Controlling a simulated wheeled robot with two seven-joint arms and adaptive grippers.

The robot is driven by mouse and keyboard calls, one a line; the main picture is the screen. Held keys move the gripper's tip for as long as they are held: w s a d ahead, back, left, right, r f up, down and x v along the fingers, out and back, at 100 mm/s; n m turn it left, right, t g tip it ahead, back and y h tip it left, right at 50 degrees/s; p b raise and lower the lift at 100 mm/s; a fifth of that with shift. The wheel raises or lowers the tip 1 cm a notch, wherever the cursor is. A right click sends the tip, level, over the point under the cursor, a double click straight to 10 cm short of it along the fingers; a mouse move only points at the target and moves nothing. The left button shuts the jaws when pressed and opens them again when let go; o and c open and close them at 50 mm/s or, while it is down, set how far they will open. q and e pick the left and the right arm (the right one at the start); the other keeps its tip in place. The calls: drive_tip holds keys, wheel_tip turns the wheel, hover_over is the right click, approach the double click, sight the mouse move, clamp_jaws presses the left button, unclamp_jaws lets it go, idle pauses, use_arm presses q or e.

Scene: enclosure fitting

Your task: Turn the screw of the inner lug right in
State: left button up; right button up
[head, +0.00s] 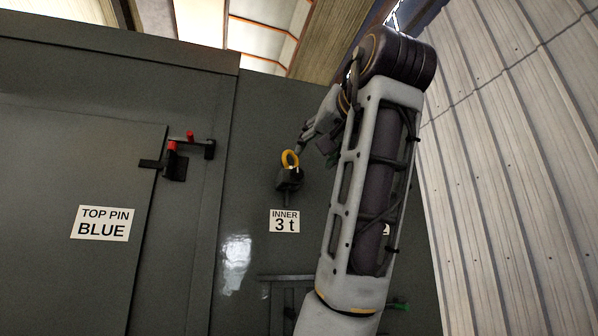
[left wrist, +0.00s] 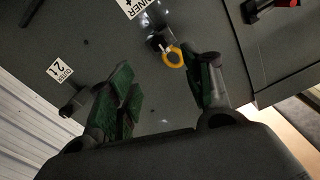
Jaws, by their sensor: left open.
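The inner lug is a black block (head: 289,180) with a yellow ring (head: 290,159) on the grey enclosure wall, above a label reading INNER 3 t (head: 284,221). In the left wrist view the block (left wrist: 158,42) and ring (left wrist: 174,57) show beyond my fingers. My left gripper (head: 314,138) is just right of the ring in the head view. In the left wrist view its green-padded fingers (left wrist: 165,82) are wide apart with nothing held. The ring appears nearer the right-hand finger; I cannot tell whether they touch. The screw's thread is not visible. My right gripper is out of view.
A second lug (left wrist: 75,104) with a label (left wrist: 60,72) is on the same wall; my arm mostly covers it in the head view. A door with a TOP PIN BLUE label (head: 102,223) and a red-pinned latch (head: 173,160) is at left. A ribbed pale wall (head: 515,150) is at right.

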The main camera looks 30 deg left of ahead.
sight(298, 172)
use_arm(q)
drive_tip(key=shift+w+a, duration=0.1)
drive_tip(key=shift+w, duration=0.05)
drive_tip(key=p+x, duration=0.4)
drive_tip(key=x, duration=0.9)
drive_tip(key=shift+w+a, duration=0.2)
drive_tip(key=c, duration=1)
